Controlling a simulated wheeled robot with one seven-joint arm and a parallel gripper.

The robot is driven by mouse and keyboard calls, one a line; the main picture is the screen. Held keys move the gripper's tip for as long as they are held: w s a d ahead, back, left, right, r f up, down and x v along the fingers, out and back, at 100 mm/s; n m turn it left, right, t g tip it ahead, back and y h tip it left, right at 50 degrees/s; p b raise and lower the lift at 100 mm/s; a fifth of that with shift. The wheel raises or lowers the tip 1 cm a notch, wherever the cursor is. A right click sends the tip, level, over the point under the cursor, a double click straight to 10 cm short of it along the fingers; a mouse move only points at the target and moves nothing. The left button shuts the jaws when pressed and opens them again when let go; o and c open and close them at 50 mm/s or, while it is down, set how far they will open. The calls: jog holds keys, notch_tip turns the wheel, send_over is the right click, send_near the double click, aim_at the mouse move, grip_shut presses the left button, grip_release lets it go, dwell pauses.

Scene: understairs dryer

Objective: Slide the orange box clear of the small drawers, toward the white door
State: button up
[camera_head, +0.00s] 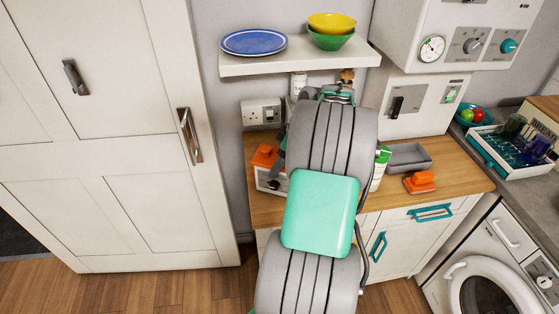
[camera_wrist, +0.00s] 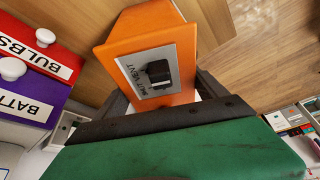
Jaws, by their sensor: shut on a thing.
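The orange box (camera_wrist: 112,58) fills the upper middle of the wrist view. It has a pale front plate with a black knob. My gripper (camera_wrist: 163,92) is shut on it, one dark finger on each side. The small drawers stand to its left: a red one (camera_wrist: 62,30) labelled BULBS and a purple one (camera_wrist: 30,88), partly cut off, both with white knobs. A strip of wood shows between drawers and box. In the head view my arm hides most of this area. The white door (camera_head: 105,130) is at the left, shut.
In the head view, orange shapes show left (camera_head: 265,156) and right (camera_head: 420,182) of my arm; I cannot tell which is the held box. A grey tray (camera_head: 408,157) sits on the wooden counter (camera_head: 455,172). A shelf (camera_head: 240,66) with dishes hangs above.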

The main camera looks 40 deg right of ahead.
jog(key=c, duration=0.8)
jog(key=shift+s+a, duration=0.1)
jog(key=shift+a, duration=0.25)
jog(key=shift+s+a+b, duration=0.35)
jog(key=shift+a+b, duration=0.05)
jog(key=shift+a, duration=0.3)
jog(key=shift+s+a+b, duration=0.3)
jog(key=shift+a+b, duration=0.05)
jog(key=shift+a, duration=0.3)
jog(key=o, duration=2)
jog(key=shift+o, duration=0.2)
jog(key=shift+r, duration=0.15)
jog(key=v, duration=0.7)
jog(key=shift+s+r, duration=0.15)
jog(key=shift+r, duration=0.1)
